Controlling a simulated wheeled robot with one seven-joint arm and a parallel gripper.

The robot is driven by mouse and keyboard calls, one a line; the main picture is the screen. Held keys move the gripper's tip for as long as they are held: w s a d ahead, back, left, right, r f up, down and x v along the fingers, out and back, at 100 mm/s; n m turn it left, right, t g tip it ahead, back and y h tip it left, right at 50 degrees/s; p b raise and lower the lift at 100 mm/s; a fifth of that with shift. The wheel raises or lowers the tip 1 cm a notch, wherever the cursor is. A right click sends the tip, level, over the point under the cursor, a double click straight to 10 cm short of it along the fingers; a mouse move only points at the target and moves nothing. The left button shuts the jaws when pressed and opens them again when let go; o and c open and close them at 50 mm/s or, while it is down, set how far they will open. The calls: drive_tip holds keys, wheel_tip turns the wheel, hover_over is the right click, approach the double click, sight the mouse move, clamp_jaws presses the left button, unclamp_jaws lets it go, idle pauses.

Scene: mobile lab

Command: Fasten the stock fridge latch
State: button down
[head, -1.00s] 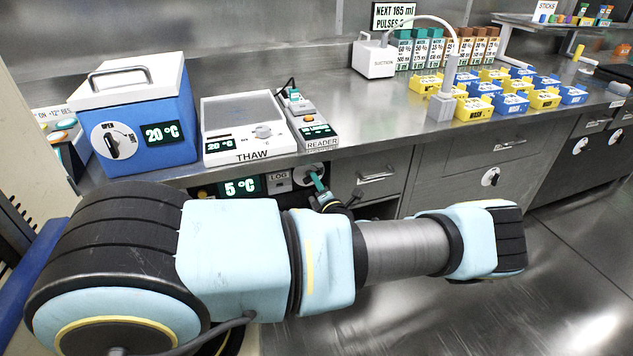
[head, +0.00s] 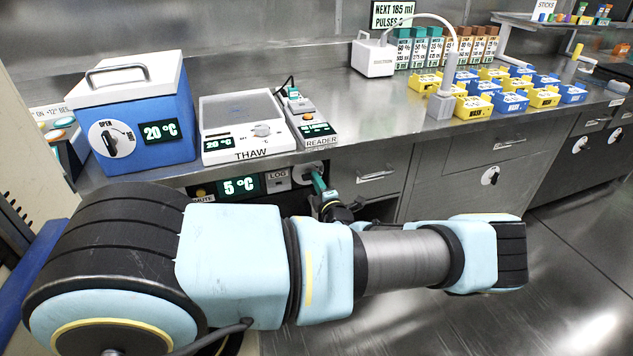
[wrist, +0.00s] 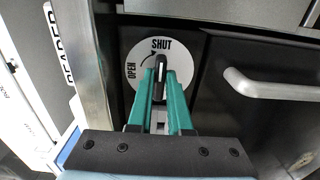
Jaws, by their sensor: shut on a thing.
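The stock fridge latch is a round white dial (wrist: 140,57) with a black handle (wrist: 161,74), on the dark front below the counter. The fingers hide the handle's lower part. In the head view, my gripper (head: 318,180) covers much of the small dial (head: 312,168).
A 5 °C display (head: 239,186) and a LOG panel (head: 277,178) are left of the latch. A drawer with a bar handle (head: 375,176) is close on the right. The counter edge (head: 360,143) and the reader (head: 312,130) are above. The floor at the right is clear.

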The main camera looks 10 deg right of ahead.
drive_tip(key=c, duration=0.8)
unclamp_jaws()
drive_tip(key=shift+c, duration=0.2)
drive_tip(key=s+d+b, duration=0.1)
drive_tip(key=s+b, duration=0.1)
drive_tip(key=s, duration=0.8)
drive_tip(key=shift+s+d, duration=0.2)
drive_tip(key=shift+s, duration=0.15)
